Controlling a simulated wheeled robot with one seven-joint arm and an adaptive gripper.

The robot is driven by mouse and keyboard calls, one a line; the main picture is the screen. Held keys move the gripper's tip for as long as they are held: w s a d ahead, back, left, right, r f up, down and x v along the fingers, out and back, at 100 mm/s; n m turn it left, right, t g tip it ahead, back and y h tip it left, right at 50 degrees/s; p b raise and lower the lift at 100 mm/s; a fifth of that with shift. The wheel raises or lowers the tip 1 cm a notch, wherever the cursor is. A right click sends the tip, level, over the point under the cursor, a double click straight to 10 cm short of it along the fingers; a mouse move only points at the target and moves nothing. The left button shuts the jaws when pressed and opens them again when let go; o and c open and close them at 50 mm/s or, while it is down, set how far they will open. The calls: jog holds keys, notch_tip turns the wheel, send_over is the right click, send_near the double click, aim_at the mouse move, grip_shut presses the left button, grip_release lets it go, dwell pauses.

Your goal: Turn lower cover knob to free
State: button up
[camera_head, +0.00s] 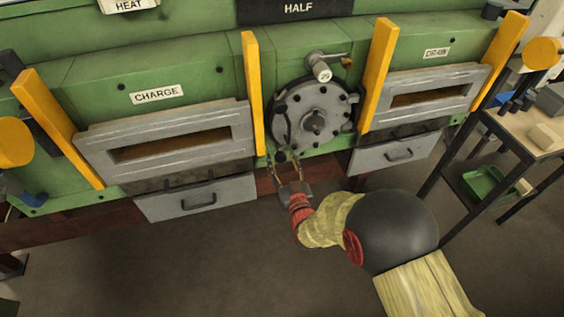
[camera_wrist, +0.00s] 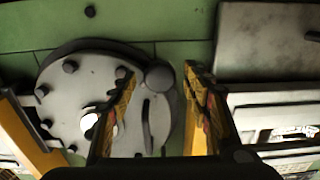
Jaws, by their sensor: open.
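A round grey bolted cover (camera_head: 297,106) sits on the green furnace front, between two yellow upright bars; it looks closed. It also fills the left of the wrist view (camera_wrist: 83,85). A dark round knob (camera_wrist: 158,77) sits at the cover's edge; in the head view the lower knob (camera_head: 281,156) is at the cover's lower left. My gripper (camera_head: 283,160) is just below it, open. In the wrist view the fingers (camera_wrist: 158,72) appear on either side of the knob; I cannot tell whether they touch it.
A crank-like handle (camera_head: 320,68) sits above the cover. The CHARGE door (camera_head: 180,135) is left, another slotted door (camera_head: 425,93) right, with drawers (camera_head: 197,199) below. Yellow bars (camera_head: 254,93) flank the cover. A side table (camera_head: 520,130) stands right. The floor in front is clear.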

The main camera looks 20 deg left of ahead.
jog(key=shift+w+a, duration=0.1)
jog(key=shift+w, duration=0.05)
jog(key=shift+c, duration=0.8)
jog(key=c, duration=1)
jog(key=shift+m, duration=0.4)
jog(key=m+b, duration=0.2)
jog(key=m, duration=0.1)
jog(key=shift+m, duration=0.3)
jog(key=m+b, duration=0.3)
jog(key=m, duration=0.2)
jog(key=shift+f, duration=0.1)
jog(key=m+b, duration=0.2)
jog(key=m, duration=0.3)
jog(key=shift+w, duration=0.1)
jog(key=shift+d+f+m+b, duration=0.1)
jog(key=shift+m+b, duration=0.05)
jog(key=shift+m, duration=1)
jog(key=shift+d+m+b, duration=0.1)
jog(key=shift+m+b, duration=0.05)
jog(key=shift+m, duration=1)
